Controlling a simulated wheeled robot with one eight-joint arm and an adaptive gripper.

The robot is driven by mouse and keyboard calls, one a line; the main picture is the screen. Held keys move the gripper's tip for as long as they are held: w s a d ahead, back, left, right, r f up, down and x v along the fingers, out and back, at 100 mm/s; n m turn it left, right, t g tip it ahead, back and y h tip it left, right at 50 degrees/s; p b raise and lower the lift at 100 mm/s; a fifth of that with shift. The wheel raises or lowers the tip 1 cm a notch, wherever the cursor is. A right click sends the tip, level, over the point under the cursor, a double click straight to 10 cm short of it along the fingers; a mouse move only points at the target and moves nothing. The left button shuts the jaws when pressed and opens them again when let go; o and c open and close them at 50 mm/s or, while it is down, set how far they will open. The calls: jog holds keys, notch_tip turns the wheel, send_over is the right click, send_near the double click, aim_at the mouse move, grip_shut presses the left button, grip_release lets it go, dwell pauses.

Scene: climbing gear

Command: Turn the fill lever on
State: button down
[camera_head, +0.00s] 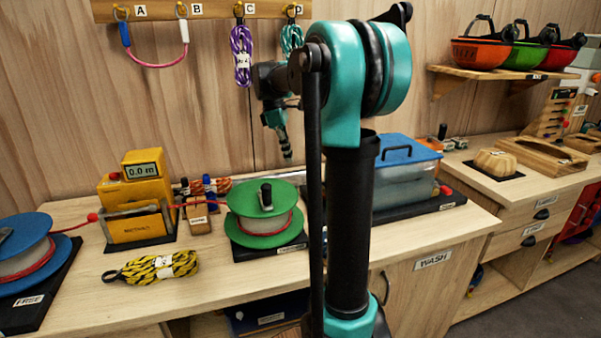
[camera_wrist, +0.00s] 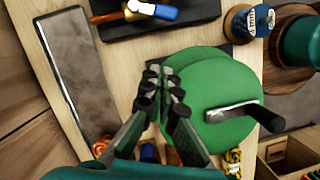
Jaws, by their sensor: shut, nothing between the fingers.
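I cannot single out the fill lever for certain. In the head view, a small black upright knob (camera_head: 442,131) stands behind the right end of the blue-lidded clear tub (camera_head: 400,182), and a red knob (camera_head: 445,190) is at the tub's right side. In the wrist view, a blue, white and orange fitting (camera_wrist: 150,10) lies over a black base at the top edge. My gripper (camera_head: 287,154) points down behind the green spool (camera_head: 262,197), apart from these parts. Its fingers (camera_wrist: 165,88) are shut and empty, seen against the green spool. My arm hides the tub's left part.
An orange meter box (camera_head: 135,200), a blue spool (camera_head: 25,250) and a yellow-black rope (camera_head: 155,267) are on the bench. A long dark-framed grey panel (camera_wrist: 72,70) lies left of my fingers. The spool's black crank handle (camera_wrist: 262,117) sticks up. Helmets (camera_head: 480,52) sit on a shelf.

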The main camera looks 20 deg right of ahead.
jog(key=s+d+f, duration=0.2)
jog(key=d+f, duration=0.4)
jog(key=f, duration=0.3)
jog(key=shift+s+f, duration=0.25)
jog(key=shift+s, duration=0.1)
jog(key=n, duration=0.1)
jog(key=s+d+n, duration=0.1)
jog(key=n, duration=0.1)
jog(key=shift+s+d+t, duration=0.2)
jog(key=shift+s+t, duration=0.05)
jog(key=shift+t, duration=0.15)
jog(key=shift+s+d+n, duration=0.2)
jog(key=shift+d+n, duration=0.2)
